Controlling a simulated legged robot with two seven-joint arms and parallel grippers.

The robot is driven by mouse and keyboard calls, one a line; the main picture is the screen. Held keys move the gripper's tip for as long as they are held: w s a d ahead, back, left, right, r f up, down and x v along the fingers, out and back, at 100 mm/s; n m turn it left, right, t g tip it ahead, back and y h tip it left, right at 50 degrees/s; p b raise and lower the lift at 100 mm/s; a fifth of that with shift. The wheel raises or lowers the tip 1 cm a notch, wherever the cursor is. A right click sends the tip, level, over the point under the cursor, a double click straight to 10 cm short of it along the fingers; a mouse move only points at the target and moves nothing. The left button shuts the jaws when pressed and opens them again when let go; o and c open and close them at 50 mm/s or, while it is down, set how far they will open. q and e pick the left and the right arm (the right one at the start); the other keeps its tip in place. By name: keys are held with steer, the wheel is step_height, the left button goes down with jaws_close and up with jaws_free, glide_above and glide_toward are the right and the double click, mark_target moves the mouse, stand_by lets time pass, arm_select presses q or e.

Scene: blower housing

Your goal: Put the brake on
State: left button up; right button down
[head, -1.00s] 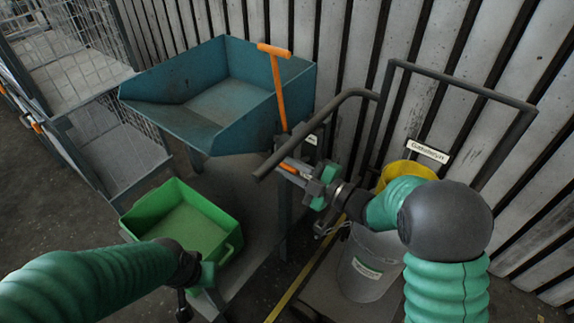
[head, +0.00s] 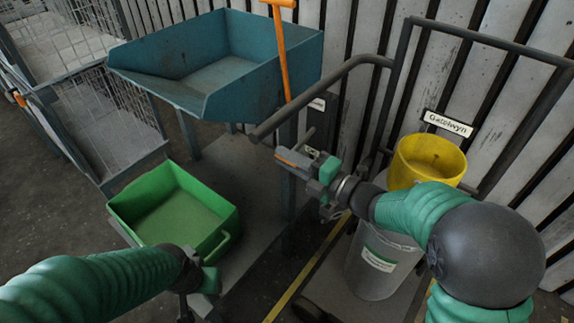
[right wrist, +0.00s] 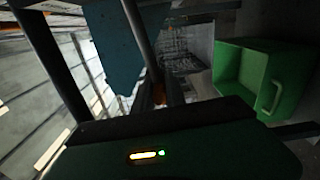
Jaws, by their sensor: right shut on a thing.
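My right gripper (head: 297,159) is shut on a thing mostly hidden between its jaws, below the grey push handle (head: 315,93). A short grey rod (head: 308,138) shows just above the jaws; I cannot tell if it is the held part. An orange spot (right wrist: 158,94) shows near the fingertips in the right wrist view. An orange T-handled lever (head: 280,50) stands upright at the blue hopper's right side. No part is clearly marked as a brake. My left gripper (head: 196,300) is low at the front, partly hidden; its jaws cannot be read.
The blue hopper (head: 215,85) stands behind. A green bin (head: 218,240) sits on the grey platform at left. A yellow bucket (head: 428,160) and a grey labelled drum (head: 372,262) stand close to my right arm. A corrugated wall (head: 500,150) closes off the back; wire cages stand at left.

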steer(key=shift+w+d+f+n+b, duration=0.2)
steer(key=shift+f+n+b, duration=0.5)
steer(key=shift+b, duration=0.45)
steer(key=shift+w+d+f+n+b, duration=0.15)
steer(key=shift+f+n+b, duration=0.55)
steer(key=shift+b, duration=0.4)
steer(key=shift+w+d+f+n+b, duration=0.1)
steer(key=shift+w+f+n+b, duration=0.1)
steer(key=shift+f+n+b, duration=0.75)
steer(key=shift+r, duration=0.35)
steer(key=c, duration=1.4)
jaws_free()
steer(key=shift+f, duration=0.1)
steer(key=shift+o, duration=0.2)
